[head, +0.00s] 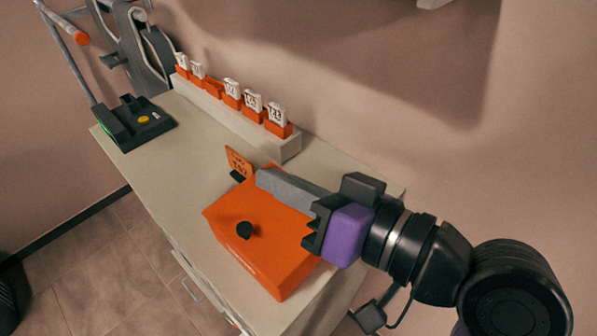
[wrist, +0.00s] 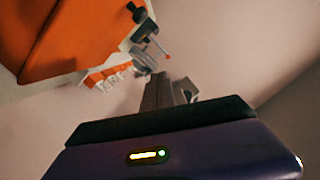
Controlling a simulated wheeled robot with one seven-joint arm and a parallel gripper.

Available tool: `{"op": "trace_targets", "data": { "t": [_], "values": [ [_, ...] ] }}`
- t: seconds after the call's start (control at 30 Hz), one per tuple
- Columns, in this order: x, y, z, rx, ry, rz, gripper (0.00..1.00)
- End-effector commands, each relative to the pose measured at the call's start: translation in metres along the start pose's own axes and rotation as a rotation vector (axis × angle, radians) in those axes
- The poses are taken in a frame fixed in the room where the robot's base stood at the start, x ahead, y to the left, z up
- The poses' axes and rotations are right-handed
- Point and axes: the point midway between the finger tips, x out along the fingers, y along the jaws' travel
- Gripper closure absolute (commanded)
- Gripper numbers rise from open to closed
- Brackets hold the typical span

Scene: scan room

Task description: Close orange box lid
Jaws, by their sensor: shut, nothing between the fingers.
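The orange box (head: 262,257) sits on the counter in the head view, with a round black knob on its broad upper face. That face looks like the lid and slopes slightly; I cannot tell whether it is fully shut. My gripper (head: 262,180) is shut and empty. Its grey fingers reach across the far right part of the box and hide that edge; contact is unclear. In the wrist view the orange box (wrist: 70,35) fills the upper left, and my gripper (wrist: 168,90) points past it.
An orange label plate (head: 239,162) stands behind the box. A white rack (head: 240,125) with several orange-and-white tagged pieces runs along the wall. A black device (head: 135,122) with a yellow button is at the counter's far left end. Counter between them is clear.

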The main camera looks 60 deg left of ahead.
Motion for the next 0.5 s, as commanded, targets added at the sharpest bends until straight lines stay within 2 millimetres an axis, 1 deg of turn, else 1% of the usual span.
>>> {"op": "trace_targets", "data": {
  "t": [0.03, 0.1, 0.3, 0.5],
  "values": [
    [0.002, 0.002, 0.013, -0.045, 0.001, 0.007, 1.0],
    [0.004, -0.001, 0.022, -0.11, 0.001, 0.019, 1.0],
    [0.007, -0.004, 0.045, -0.281, 0.001, 0.049, 1.0],
    [0.01, -0.002, 0.061, -0.416, 0.001, 0.073, 1.0]
  ]
}}
